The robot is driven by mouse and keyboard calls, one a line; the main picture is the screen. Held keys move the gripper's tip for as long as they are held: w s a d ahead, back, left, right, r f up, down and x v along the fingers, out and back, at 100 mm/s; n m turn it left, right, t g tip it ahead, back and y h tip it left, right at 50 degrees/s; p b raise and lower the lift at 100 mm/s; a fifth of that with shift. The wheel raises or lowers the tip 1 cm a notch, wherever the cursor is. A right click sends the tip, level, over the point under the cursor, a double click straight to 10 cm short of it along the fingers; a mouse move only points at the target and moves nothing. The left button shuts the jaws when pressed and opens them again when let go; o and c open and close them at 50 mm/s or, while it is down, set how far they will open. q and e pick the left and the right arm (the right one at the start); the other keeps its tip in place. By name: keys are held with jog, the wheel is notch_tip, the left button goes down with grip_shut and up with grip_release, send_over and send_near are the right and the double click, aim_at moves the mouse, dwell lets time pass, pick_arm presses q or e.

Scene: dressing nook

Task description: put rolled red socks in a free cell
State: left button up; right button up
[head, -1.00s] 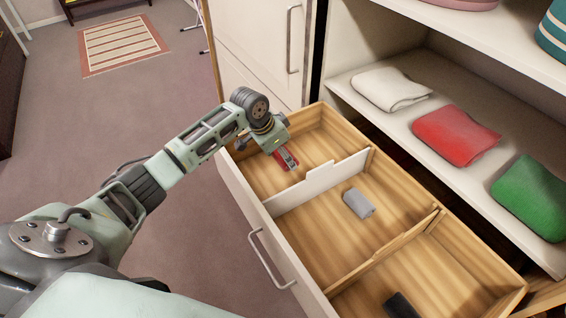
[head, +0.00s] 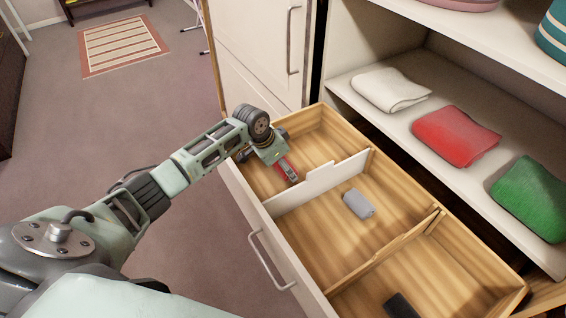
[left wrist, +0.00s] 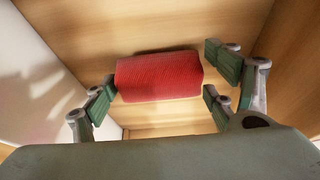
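The rolled red socks (left wrist: 160,77) lie across the left wrist view between my left gripper's (left wrist: 162,85) green finger pads. One pad meets their left end, and the pads on the right are at or very near their right end. The gripper appears shut on the roll. In the head view my left gripper (head: 288,172) is inside the far cell of the open drawer (head: 322,135), close to the white divider, with a bit of red showing. I cannot tell whether the roll touches the drawer floor. My right gripper is not in view.
A grey roll (head: 358,203) lies in the middle cell and a black roll (head: 400,305) in the near cell. A white divider (head: 318,182) and a wooden divider (head: 385,250) separate the cells. Folded white (head: 390,88), red (head: 455,135) and green (head: 530,197) cloths lie on the shelf.

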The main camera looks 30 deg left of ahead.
pick_arm(q)
jog(key=shift+r, duration=0.1)
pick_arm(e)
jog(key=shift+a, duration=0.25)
pick_arm(q)
jog(key=shift+r, duration=0.2)
jog(key=shift+v, duration=6)
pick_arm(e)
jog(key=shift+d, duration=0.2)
